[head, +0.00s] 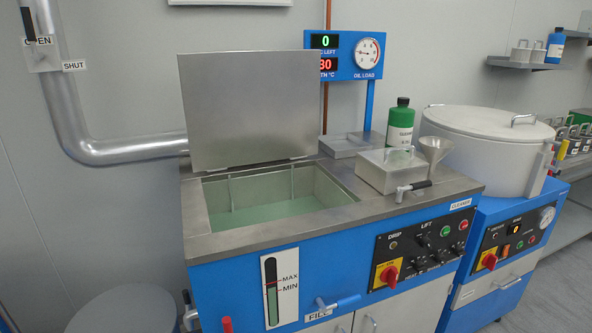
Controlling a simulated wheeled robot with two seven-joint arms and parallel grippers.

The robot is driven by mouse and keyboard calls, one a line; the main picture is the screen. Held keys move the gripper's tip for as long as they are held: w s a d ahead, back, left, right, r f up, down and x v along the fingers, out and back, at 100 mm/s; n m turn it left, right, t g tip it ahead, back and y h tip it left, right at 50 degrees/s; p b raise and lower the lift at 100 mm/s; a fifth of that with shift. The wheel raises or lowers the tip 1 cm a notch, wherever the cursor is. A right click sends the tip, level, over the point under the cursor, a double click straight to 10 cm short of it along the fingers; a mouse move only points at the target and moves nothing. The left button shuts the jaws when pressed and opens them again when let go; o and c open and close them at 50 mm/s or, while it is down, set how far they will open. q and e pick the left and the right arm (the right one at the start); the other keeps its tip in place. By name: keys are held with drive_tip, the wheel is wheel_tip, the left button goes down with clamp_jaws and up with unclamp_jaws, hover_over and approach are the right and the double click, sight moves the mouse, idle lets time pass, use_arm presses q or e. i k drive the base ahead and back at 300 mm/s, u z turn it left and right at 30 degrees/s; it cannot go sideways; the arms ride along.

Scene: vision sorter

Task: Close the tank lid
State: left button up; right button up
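The tank lid (250,108) is a flat grey metal plate. It stands open, nearly upright, along the back edge of the tank. The tank (262,218) is a rectangular opening in the steel top of a blue machine, with pale green liquid inside. Neither of my grippers shows in the head view.
A green bottle (400,124), a metal box (390,172) and a funnel (431,150) stand right of the tank. A gauge panel (343,56) rises behind the lid's right edge. A thick pipe (120,149) runs behind on the left. A round drum (488,145) stands at right.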

sight(242, 109)
drive_tip(key=z, duration=2.6)
drive_tip(key=k, duration=1.5)
drive_tip(key=u, duration=1.85)
drive_tip(key=i, duration=0.95)
drive_tip(key=k, duration=0.6)
